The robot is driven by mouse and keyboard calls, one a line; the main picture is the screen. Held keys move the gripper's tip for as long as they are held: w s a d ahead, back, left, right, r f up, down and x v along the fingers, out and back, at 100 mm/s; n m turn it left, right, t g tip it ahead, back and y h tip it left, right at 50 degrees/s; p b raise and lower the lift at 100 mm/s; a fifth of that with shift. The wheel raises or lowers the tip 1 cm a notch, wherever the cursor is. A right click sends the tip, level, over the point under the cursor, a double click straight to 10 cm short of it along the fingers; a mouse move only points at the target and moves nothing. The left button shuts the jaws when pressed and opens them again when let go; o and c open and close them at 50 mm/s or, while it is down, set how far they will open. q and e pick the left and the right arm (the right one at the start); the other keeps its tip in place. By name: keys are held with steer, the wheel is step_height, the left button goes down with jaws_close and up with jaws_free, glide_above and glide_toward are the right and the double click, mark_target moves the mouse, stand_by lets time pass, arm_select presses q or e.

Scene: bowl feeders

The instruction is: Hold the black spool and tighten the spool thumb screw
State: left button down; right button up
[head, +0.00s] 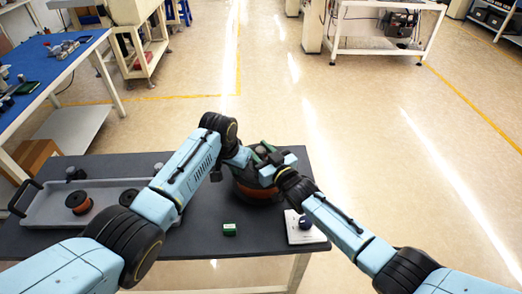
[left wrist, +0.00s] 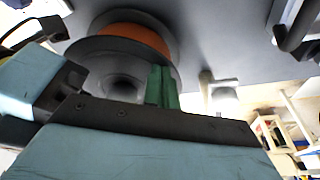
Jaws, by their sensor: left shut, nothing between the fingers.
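The black spool (head: 258,199), with a dark orange winding, stands on the dark table, partly hidden under my arms. In the left wrist view its black flange (left wrist: 82,47) and orange winding fill the upper middle. My left gripper (head: 257,157) is over the spool; its green fingers (left wrist: 162,86) are together with nothing between them, in front of the spool's flange. My right gripper (head: 269,147) is close beside it over the spool, its fingers too small and overlapped to judge. I cannot clearly make out the thumb screw.
A grey tray (head: 48,214) at the left holds an orange spool (head: 78,203) and other parts. A green box (head: 229,230) lies near the front edge. A dark blue knob (head: 305,222) sits on a white plate (head: 296,236) at the right. The table front between them is clear.

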steer(key=shift+o, duration=0.8)
steer(key=shift+d, duration=0.1)
steer(key=shift+d, duration=0.1)
steer(key=shift+s+d+f, duration=0.1)
steer(key=shift+s+d, duration=0.05)
steer(key=shift+s, duration=0.15)
steer(key=v, duration=1.1)
steer(key=shift+s, duration=0.2)
steer(key=shift+w+d+n+g+y, duration=1.6)
steer(key=shift+w+n+g+y, duration=0.25)
steer(key=shift+n+g+y, duration=0.6)
steer(key=shift+m, duration=0.25)
steer(key=x, duration=1.1)
steer(key=shift+w+a+r, duration=0.2)
steer(key=shift+a+r, duration=0.05)
